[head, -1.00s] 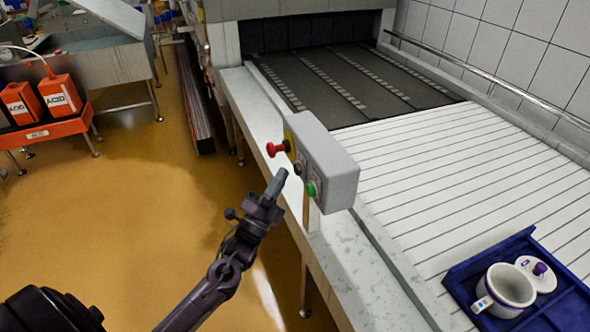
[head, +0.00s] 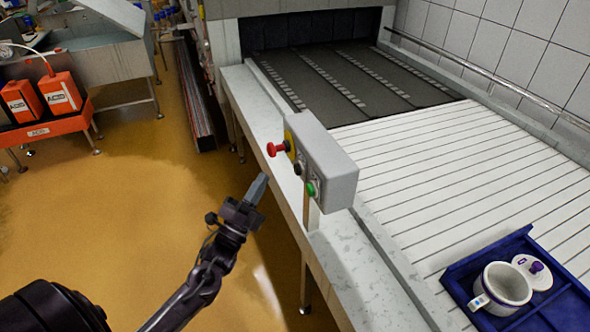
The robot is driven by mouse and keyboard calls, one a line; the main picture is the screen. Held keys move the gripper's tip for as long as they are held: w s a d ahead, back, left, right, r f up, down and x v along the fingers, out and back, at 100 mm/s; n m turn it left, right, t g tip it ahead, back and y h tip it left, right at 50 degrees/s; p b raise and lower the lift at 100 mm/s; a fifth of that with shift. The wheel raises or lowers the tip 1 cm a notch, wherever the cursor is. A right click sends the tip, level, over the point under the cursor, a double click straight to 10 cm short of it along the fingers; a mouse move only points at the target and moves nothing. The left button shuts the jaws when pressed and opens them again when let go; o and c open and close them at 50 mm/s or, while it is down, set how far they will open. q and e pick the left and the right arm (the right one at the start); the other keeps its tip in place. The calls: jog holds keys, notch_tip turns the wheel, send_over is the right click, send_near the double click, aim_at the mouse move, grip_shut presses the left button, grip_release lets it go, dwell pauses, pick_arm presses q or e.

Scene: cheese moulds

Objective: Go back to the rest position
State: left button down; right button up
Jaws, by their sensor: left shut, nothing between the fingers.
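My left gripper (head: 257,188) is shut and empty. It is held up over the yellow floor, to the left of the grey control box (head: 330,170) and apart from it. The box carries a red button (head: 277,149), a black button (head: 298,168) and a green button (head: 311,188) on its left face. My right gripper is not in view.
The box stands on a post at the edge of a conveyor (head: 440,165) with white slats. A blue tray (head: 462,268) holds a white mould (head: 503,288) and a lid (head: 533,272). An orange rack (head: 45,130) with acid canisters (head: 60,93) stands at left. The yellow floor (head: 130,215) is clear.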

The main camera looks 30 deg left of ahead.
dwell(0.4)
pick_arm(q)
notch_tip(320, 180, down, 22)
jog(key=s+n+g+y, duration=0.2)
jog(key=n+g+y, duration=0.1)
jog(key=n+g, duration=0.3)
jog(key=s+d+f+n+g, duration=0.1)
jog(key=s+f+n+g, duration=0.2)
jog(key=f, duration=0.6)
jog(key=s+d+f+n+g, duration=0.1)
jog(key=s+d+f+g, duration=0.15)
jog(key=s+f, duration=0.45)
jog(key=s+d+f+n+g, duration=0.1)
jog(key=s+f+g, duration=0.3)
jog(key=s, duration=0.5)
jog(key=s+d+f+n+g, duration=0.2)
jog(key=s+d+f+g, duration=0.1)
jog(key=s+f, duration=0.6)
jog(key=s+d+f+n+g, duration=0.2)
jog(key=s+f, duration=0.4)
jog(key=s, duration=0.5)
jog(key=d+g, duration=0.1)
jog(key=g, duration=0.1)
jog(key=shift+f+g, duration=0.35)
jog(key=shift+w+d, duration=0.1)
jog(key=shift+d, duration=0.05)
